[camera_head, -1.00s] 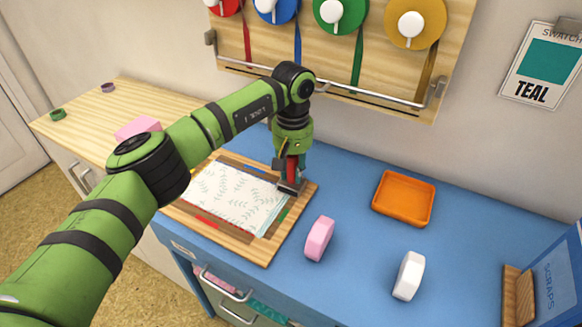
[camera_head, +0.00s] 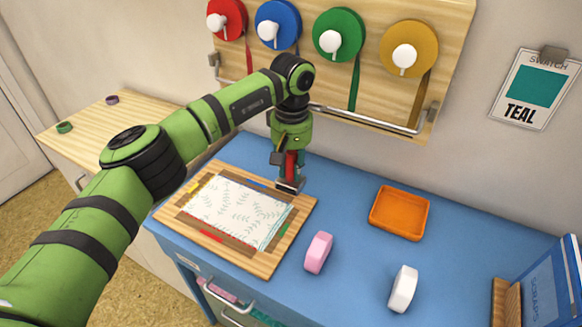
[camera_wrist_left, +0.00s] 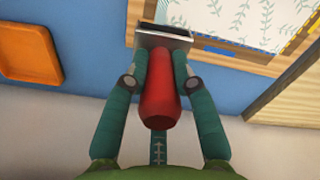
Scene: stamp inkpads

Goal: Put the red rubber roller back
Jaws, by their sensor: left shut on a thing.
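The red rubber roller has a red handle (camera_wrist_left: 160,90) and a grey-and-dark head (camera_wrist_left: 163,35). My left gripper (camera_head: 288,172) is shut on the handle. In the wrist view a teal finger presses each side of it. In the head view the roller (camera_head: 291,168) hangs upright, head down, at the back right edge of the wooden board (camera_head: 262,262). I cannot tell whether its head touches anything. A sheet with pale leaf prints (camera_head: 235,205) lies on the board. My right gripper is not in view.
An orange tray (camera_head: 400,212) sits to the right on the blue table, with a pink round piece (camera_head: 319,252) and a white one (camera_head: 403,288) in front. A rail (camera_head: 365,120) runs below several coloured discs on the wall panel. A blue scraps holder (camera_head: 555,290) stands far right.

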